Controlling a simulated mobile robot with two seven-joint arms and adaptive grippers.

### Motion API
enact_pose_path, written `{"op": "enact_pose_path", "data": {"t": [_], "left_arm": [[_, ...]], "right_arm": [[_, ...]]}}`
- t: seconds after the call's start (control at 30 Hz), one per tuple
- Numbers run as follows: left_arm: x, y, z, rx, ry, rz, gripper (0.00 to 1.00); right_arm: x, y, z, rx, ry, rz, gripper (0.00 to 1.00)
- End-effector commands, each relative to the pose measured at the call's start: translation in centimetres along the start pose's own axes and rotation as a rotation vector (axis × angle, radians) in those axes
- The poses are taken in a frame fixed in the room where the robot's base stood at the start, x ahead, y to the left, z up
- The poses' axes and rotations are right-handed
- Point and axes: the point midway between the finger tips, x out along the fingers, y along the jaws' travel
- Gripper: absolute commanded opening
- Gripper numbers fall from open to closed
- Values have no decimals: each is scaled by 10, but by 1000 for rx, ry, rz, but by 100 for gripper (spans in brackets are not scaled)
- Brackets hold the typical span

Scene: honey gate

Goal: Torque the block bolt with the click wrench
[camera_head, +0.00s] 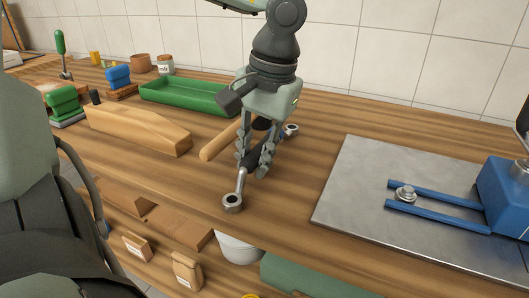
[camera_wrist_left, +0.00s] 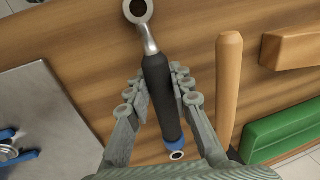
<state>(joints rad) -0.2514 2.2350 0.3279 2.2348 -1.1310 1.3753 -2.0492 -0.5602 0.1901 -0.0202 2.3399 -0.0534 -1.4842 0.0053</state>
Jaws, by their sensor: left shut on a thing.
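The click wrench has a ring head (camera_head: 232,202), a steel shaft and a black handle (camera_wrist_left: 160,90) with a blue collar at its end. My left gripper (camera_head: 257,165) is shut on the black handle, with its fingers on both sides in the left wrist view (camera_wrist_left: 160,88). The wrench is at or just above the wooden bench; I cannot tell if it touches. The block bolt (camera_head: 405,193) sits between two blue bars on a steel plate at the right, apart from the wrench. It also shows in the left wrist view (camera_wrist_left: 8,152). My right gripper is not in view.
A wooden rolling-pin-like handle (camera_head: 222,138) lies close beside the gripper. A wooden block (camera_head: 138,128) and a green tray (camera_head: 185,96) stand left of it. The steel plate (camera_head: 350,185) carries a blue block (camera_head: 505,190). Bare bench lies between wrench and plate.

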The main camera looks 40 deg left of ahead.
Motion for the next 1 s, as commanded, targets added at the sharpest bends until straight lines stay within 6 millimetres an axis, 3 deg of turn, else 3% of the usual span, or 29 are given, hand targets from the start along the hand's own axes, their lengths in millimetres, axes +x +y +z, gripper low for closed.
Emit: {"op": "enact_pose_path", "data": {"t": [0.23,1.0], "left_arm": [[-8,-1,0,0,2,1,0],[-68,-14,0,-1,1,0,0]], "right_arm": [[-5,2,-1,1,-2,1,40],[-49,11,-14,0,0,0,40]]}}
